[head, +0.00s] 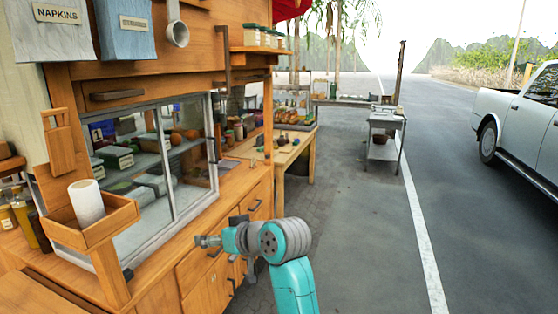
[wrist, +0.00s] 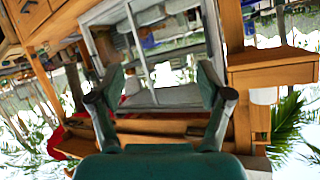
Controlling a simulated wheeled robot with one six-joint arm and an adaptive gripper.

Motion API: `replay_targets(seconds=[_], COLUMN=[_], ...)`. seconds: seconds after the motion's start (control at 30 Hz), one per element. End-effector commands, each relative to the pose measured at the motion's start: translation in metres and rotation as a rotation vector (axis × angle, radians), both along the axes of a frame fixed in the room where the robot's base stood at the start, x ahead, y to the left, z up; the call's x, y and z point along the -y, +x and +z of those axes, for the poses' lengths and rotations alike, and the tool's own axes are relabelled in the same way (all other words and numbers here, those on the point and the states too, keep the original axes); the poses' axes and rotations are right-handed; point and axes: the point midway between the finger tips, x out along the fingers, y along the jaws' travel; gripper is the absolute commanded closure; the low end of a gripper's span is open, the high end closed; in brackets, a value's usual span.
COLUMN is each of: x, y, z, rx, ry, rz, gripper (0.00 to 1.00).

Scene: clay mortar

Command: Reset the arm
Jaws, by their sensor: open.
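My gripper (head: 203,241) is at the end of my teal arm in the head view, in front of the wooden counter below the glass display case (head: 150,165). In the wrist view, which appears upside down, my gripper (wrist: 160,92) has its two dark fingers spread wide apart with nothing between them. Behind the fingers the case's sliding glass panes show. No clay mortar can be made out clearly in either view.
A wooden holder (head: 118,216) with a white paper roll (head: 87,203) stands left of my gripper. Wooden drawers (head: 205,262) lie below the counter. A metal cart (head: 384,133) and a white pickup (head: 522,125) stand farther off. The pavement right of my arm is clear.

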Motion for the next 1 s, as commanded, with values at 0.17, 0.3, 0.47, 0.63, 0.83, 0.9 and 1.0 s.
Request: replay_targets(seconds=[0.17, 0.3, 0.47, 0.63, 0.83, 0.9, 1.0], x=[0.034, 0.062, 0.096, 0.132, 0.174, 0.188, 0.207], y=[-0.011, -0.027, -0.053, -0.088, -0.139, -0.159, -0.188], z=[-0.078, -0.13, -0.184, -0.233, -0.279, -0.293, -0.308], rx=[-0.014, -0.016, -0.013, -0.003, 0.014, 0.02, 0.031], ry=[0.022, 0.033, 0.04, 0.04, 0.033, 0.027, 0.02], rz=[-0.101, -0.178, -0.263, -0.35, -0.444, -0.476, -0.518], gripper=[0.22, 0.22, 0.22, 0.22, 0.22, 0.22, 0.22])
